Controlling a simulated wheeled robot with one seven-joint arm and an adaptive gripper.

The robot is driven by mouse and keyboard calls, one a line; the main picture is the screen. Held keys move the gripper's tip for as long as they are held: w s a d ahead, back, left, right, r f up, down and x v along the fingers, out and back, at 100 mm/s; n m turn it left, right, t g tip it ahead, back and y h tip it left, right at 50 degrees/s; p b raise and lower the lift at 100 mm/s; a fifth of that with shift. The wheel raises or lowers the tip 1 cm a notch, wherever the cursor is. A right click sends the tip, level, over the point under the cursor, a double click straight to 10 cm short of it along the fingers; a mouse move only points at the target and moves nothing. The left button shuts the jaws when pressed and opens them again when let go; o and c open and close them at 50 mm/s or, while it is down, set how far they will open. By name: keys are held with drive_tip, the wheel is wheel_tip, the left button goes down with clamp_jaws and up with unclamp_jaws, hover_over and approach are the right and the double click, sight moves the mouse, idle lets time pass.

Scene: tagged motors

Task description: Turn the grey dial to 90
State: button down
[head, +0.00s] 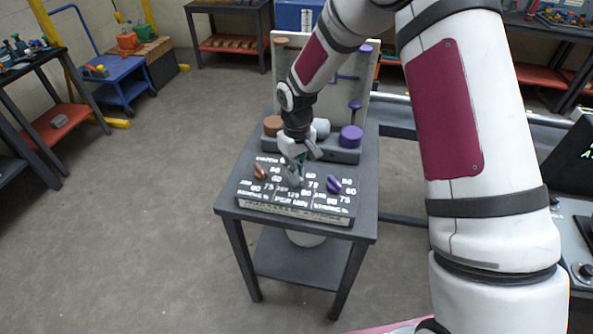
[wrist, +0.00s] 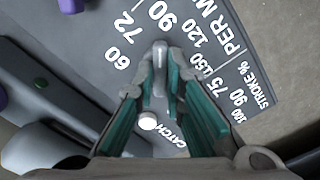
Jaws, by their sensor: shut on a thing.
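The grey dial (wrist: 160,66) is a narrow upright knob between my fingertips in the wrist view. My gripper (wrist: 160,82), with teal finger pads, is shut on it. The dial's far end points up the picture, roughly toward the printed 90 (wrist: 160,15); its exact marking is hard to tell because the fingers cover part of the scale. The numbers 60, 72, 90, 120 and 150 ring the dial. In the head view my gripper (head: 297,162) reaches down onto the middle of the dark control panel (head: 244,191), hiding most of the dial.
An orange dial (head: 261,172) sits left of my gripper and a purple dial (head: 334,184) right of it, both close by. Behind stand a purple cylinder (head: 351,136) and an upright board (head: 357,98).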

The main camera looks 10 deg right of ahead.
drive_tip(key=shift+m, duration=0.3)
idle(0.4)
drive_tip(key=c, duration=1.7)
unclamp_jaws()
drive_tip(key=shift+o, duration=0.2)
wheel_tip(320, 180, up, 12)
